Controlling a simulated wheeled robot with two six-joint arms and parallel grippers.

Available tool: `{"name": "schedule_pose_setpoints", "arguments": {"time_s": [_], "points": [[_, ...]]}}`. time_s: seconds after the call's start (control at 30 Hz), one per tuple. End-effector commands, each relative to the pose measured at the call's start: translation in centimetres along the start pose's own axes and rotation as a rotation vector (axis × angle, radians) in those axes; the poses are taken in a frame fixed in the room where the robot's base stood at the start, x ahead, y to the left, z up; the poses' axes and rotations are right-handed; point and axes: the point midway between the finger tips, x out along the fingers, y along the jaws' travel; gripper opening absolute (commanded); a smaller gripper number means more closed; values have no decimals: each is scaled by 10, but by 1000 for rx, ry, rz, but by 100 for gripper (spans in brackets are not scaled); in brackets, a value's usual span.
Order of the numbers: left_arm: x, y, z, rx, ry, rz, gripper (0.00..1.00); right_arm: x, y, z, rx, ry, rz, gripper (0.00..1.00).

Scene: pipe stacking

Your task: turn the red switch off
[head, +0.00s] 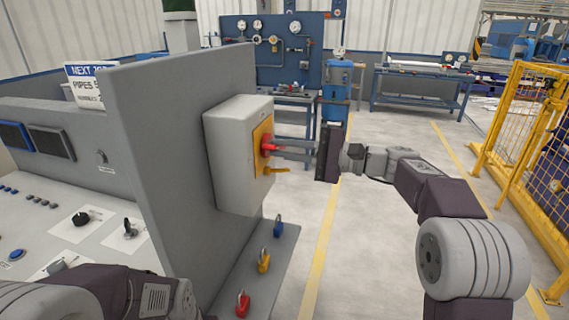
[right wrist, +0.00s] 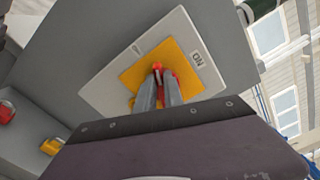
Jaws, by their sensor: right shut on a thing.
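The red switch (head: 267,142) sits on a yellow plate (head: 259,160) on the face of a grey box (head: 225,155). My right gripper (head: 281,147) reaches it from the right, its fingers closed around the red handle. In the right wrist view, the two fingers (right wrist: 164,82) hold the red handle (right wrist: 157,66) between their tips in front of the yellow plate. The label "ON" (right wrist: 197,58) shows beside the plate. The fingers hide part of the handle. My left arm crosses the bottom left of the head view; its gripper is not visible.
A yellow tab (head: 278,170) sticks out below the switch. Blue (head: 278,227), yellow (head: 264,261) and red (head: 243,304) padlocks stand on a grey ledge below the box. A control panel (head: 70,215) lies left. A yellow fence (head: 530,150) stands right; the floor between is clear.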

Motion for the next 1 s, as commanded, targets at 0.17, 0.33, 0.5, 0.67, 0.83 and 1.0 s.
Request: {"name": "schedule_pose_setpoints", "arguments": {"time_s": [0.17, 0.33, 0.5, 0.67, 0.83, 1.0], "points": [[29, -1, 3, 0, 0, 0, 36, 0, 8, -1, -150, -2, -2, 0], [43, -1, 4, 0, 0, 0, 36, 0, 9, -1, -265, -2, -2, 0], [53, -1, 6, 0, 0, 0, 36, 0, 10, -1, -347, -2, -1, 0], [58, -1, 6, 0, 0, 0, 36, 0, 10, -2, -395, -2, 0, 0], [60, -1, 6, 0, 0, 0, 36, 0, 10, -2, -420, -2, 1, 0], [60, -1, 6, 0, 0, 0, 36, 0, 10, -2, -426, -2, 1, 0]]}}
